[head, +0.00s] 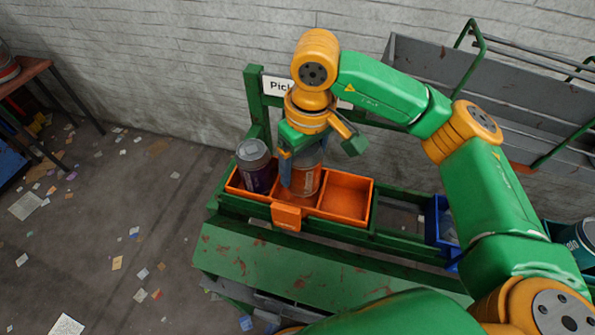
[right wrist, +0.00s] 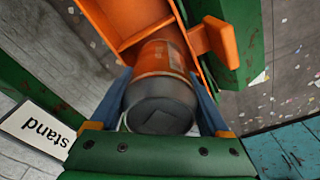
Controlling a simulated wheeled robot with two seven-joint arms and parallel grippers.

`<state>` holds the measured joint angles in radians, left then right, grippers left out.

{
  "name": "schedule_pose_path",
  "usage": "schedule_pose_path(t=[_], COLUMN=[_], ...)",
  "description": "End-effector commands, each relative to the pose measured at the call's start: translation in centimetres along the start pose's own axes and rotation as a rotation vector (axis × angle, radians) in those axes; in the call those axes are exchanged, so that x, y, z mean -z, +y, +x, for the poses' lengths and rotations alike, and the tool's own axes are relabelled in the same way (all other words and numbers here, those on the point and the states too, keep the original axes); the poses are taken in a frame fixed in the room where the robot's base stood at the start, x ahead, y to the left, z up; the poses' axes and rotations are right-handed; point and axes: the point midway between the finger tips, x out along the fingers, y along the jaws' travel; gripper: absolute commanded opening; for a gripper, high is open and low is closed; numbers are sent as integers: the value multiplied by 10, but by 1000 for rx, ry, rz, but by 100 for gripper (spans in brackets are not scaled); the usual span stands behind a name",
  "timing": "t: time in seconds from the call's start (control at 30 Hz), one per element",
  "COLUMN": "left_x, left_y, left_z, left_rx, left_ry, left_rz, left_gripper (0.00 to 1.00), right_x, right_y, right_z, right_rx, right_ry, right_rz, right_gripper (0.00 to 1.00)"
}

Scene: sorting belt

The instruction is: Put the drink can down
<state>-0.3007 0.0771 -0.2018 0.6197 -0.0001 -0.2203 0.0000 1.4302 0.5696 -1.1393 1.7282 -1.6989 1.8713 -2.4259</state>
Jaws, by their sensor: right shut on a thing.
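The drink can (head: 305,182) is orange with a grey end. My right gripper (head: 302,163) is shut on it from above, with a finger on either side. In the right wrist view the can's grey end (right wrist: 158,107) faces the camera between the blue fingers of my right gripper (right wrist: 160,95). The can is upright at the middle compartment of the orange tray (head: 345,212). I cannot tell whether its base touches the tray floor. A dark purple can with a grey lid (head: 256,167) stands in the left compartment. My left gripper is not in view.
The right compartment is empty. The tray sits on a green stand (head: 275,262) with a white sign (head: 277,86) behind. A grey cart (head: 430,65) is behind.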

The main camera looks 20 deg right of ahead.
Motion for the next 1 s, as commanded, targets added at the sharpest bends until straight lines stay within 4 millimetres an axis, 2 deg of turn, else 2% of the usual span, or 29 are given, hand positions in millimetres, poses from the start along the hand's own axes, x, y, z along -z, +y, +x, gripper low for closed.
schedule_pose_path(t=[0.07,0.23,0.63,0.67,0.7,0.73,1.0], left_x=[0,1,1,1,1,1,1], left_y=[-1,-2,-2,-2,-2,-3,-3], left_z=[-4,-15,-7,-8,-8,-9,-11], left_rx=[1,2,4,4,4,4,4], left_ry=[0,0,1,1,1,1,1], left_rz=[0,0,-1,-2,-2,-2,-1], left_gripper=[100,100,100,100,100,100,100], right_x=[7,5,4,5,5,5,5], right_y=[-2,-2,-1,-1,-1,-1,-1], right_z=[11,39,48,46,46,46,43], right_rx=[0,-1,-1,-1,-1,-1,-1], right_ry=[-4,-3,1,0,0,0,0], right_rz=[0,0,0,0,0,0,0], right_gripper=[29,29,29,85,96,100,100])
